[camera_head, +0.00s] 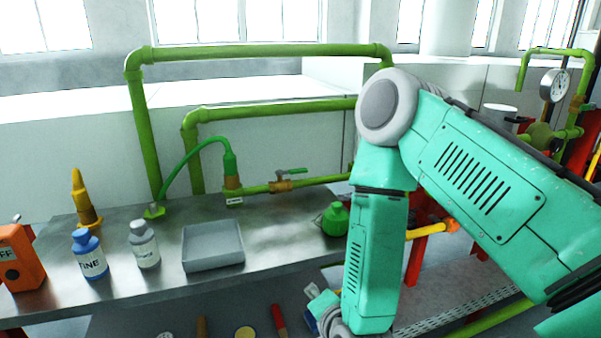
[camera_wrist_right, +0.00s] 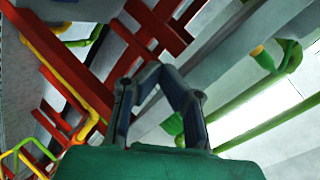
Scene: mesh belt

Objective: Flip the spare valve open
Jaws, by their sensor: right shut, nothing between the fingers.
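A small brass valve (camera_head: 280,186) sits on the green pipe above the bench in the head view. Its green lever (camera_head: 293,171) lies roughly level along the pipe. A small label (camera_head: 235,201) near it is too small to read, so I cannot tell for certain that this is the spare valve. My right arm hangs to the right of this valve, and its gripper is largely cut off at the bottom edge. In the right wrist view my right gripper (camera_wrist_right: 154,72) has its dark fingers together and empty. My left gripper is not in view.
The metal bench holds a grey tray (camera_head: 213,246), blue bottle (camera_head: 89,254), white bottle (camera_head: 145,245), yellow-orange nozzle bottle (camera_head: 83,202), orange box (camera_head: 20,258) and green flask (camera_head: 336,219). Green pipes (camera_head: 260,52) rise behind. A pressure gauge (camera_head: 553,85) stands at right.

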